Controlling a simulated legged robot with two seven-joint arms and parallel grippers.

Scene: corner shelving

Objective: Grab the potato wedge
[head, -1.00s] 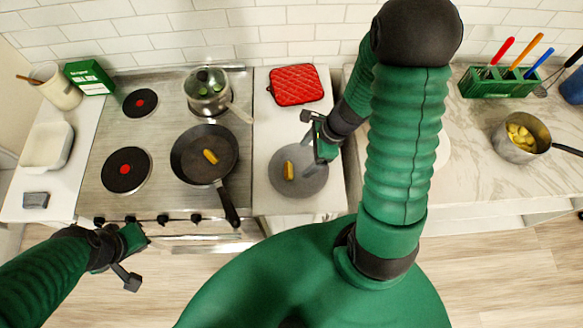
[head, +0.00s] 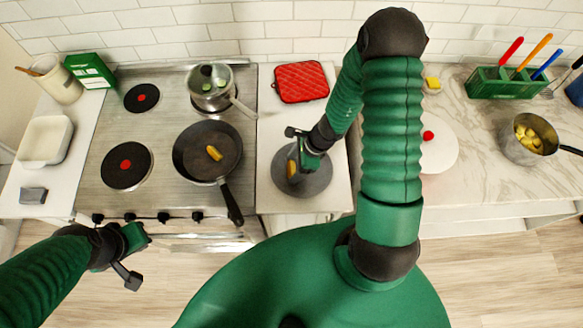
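A yellow-brown potato wedge (head: 292,168) lies on the round grey plate (head: 318,183) on the counter right of the stove. My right gripper (head: 297,150) is low over the plate's upper left part, right by this wedge and partly covering it. Its fingers look spread; I cannot tell if they touch the wedge. A similar wedge (head: 214,153) lies in the black frying pan (head: 190,160) on the stove. My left gripper (head: 137,258) is open and empty in front of the stove's left side, away from both wedges.
A lidded pot (head: 210,98) stands behind the pan. A red mat (head: 300,82) lies behind the plate. At the right are a white plate (head: 440,157), a green utensil holder (head: 492,86) and a saucepan (head: 515,150) of yellow pieces.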

